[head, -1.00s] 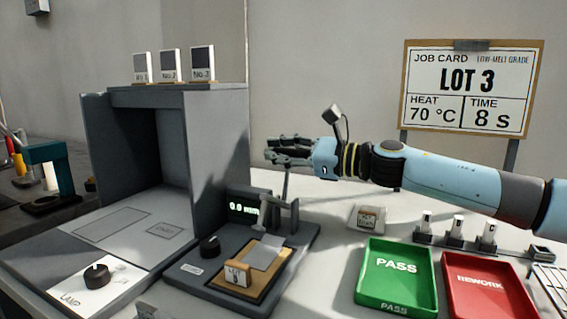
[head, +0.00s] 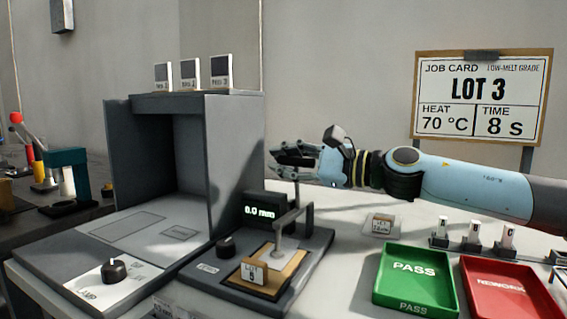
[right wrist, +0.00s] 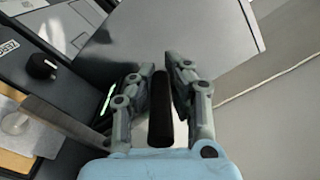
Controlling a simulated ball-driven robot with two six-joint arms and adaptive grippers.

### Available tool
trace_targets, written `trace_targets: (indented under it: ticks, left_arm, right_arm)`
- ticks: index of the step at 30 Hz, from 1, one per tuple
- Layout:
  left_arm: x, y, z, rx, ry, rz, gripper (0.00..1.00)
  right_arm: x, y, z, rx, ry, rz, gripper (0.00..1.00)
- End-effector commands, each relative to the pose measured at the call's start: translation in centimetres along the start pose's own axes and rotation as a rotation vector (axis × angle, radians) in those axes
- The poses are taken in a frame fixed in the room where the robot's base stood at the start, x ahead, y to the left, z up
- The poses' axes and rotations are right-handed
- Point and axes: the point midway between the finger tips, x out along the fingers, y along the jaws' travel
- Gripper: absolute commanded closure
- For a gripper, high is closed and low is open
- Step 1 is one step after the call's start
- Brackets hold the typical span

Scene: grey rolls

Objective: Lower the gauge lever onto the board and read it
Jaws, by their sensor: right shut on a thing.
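My right gripper (head: 278,163) is shut on the black handle (right wrist: 161,112) of the gauge lever, which stands between its fingers in the right wrist view. The grey gauge lever (head: 293,214) reaches over the tan board (head: 290,273), and its round foot (head: 283,252) is at the board's pale sheet. I cannot tell whether the foot touches or hovers slightly. The gauge display (head: 260,213) reads 0.0 mm in green. A small tag block (head: 254,271) marked LOT stands at the board's front. My left gripper is not in view.
A grey open-fronted booth (head: 184,160) with a lamp knob (head: 115,271) stands left. A green PASS tray (head: 415,280) and a red REWORK tray (head: 505,288) are at right. A job card (head: 482,95) behind reads LOT 3, 70 °C, 8 s.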

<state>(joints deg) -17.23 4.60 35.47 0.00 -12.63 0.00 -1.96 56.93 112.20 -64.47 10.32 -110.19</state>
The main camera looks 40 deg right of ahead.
Motion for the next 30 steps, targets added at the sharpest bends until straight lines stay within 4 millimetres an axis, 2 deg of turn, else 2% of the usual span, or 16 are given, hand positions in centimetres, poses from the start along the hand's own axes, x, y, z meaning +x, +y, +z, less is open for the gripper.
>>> trace_targets:
  ticks: [8, 9, 15, 25, 30]
  left_arm:
    - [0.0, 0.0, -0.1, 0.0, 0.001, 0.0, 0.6]
    - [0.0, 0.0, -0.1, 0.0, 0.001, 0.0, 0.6]
    - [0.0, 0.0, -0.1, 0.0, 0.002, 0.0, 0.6]
    - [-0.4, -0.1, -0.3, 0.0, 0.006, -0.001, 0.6]
    - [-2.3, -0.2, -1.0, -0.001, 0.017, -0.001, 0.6]
  right_arm:
    - [0.0, 0.1, 0.0, 0.0, 0.0, 0.002, 1.0]
    - [0.0, 0.1, 0.0, 0.0, 0.0, 0.002, 0.85]
    - [0.0, 0.0, 0.0, 0.0, 0.0, 0.001, 0.6]
    - [0.0, -0.3, 0.0, 0.03, 0.0, -0.001, 0.6]
    - [0.0, -1.6, -0.4, 0.217, 0.0, -0.004, 0.6]
